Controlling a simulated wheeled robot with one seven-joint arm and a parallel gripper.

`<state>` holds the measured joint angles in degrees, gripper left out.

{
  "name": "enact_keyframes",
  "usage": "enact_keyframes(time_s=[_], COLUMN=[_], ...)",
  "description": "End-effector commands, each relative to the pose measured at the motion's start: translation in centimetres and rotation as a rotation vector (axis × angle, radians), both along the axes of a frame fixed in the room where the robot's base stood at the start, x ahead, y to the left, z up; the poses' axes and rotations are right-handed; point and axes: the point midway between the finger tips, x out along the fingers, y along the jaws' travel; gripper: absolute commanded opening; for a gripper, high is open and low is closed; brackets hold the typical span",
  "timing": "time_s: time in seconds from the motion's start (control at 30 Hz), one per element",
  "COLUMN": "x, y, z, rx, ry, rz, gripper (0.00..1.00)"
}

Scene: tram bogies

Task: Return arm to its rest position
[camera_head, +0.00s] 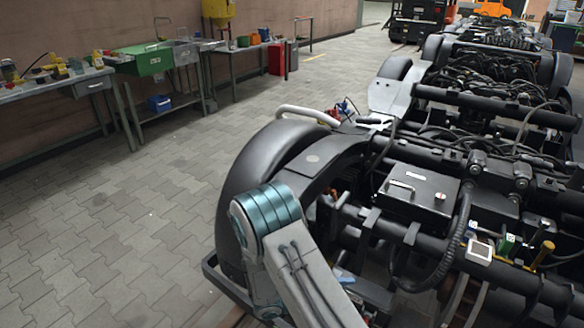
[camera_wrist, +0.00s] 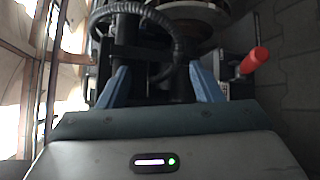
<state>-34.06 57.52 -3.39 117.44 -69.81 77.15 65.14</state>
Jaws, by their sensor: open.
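My gripper (camera_wrist: 159,88) shows in the wrist view with its two blue fingers spread wide apart and nothing held between them. Beyond the fingers are a thick ribbed black hose (camera_wrist: 180,40) and dark metal parts of the bogie. In the head view my arm reaches from the bottom centre over the near side of the tram bogie (camera_head: 430,250). The gripper's fingers cannot be made out clearly there. A black box (camera_head: 418,192) with a handle lies on top of the bogie.
A red-handled item (camera_wrist: 254,60) is right of the fingers. A large black wheel guard (camera_head: 255,170) stands close beside my arm. Small items, including a white-topped box (camera_head: 480,251), sit on the bogie at right. Workbenches (camera_head: 60,85) line the left wall; the paved floor (camera_head: 130,220) between is clear.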

Motion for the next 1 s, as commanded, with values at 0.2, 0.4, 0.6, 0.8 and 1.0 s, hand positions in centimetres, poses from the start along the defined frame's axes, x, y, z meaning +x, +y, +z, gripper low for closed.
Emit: enact_keyframes(time_s=[0.2,0.4,0.6,0.8,1.0], x=[-1.7,-3.8,-6.0,-8.3,-10.5], y=[-1.9,-3.1,-3.8,-4.1,-4.0], z=[7.9,13.8,19.3,24.4,29.3], rx=[0.142,0.295,0.469,0.655,0.845], ry=[0.029,0.053,0.061,0.049,0.017], rz=[-0.180,-0.310,-0.409,-0.473,-0.503], gripper=[0.59,0.59,0.59,0.59,0.59])
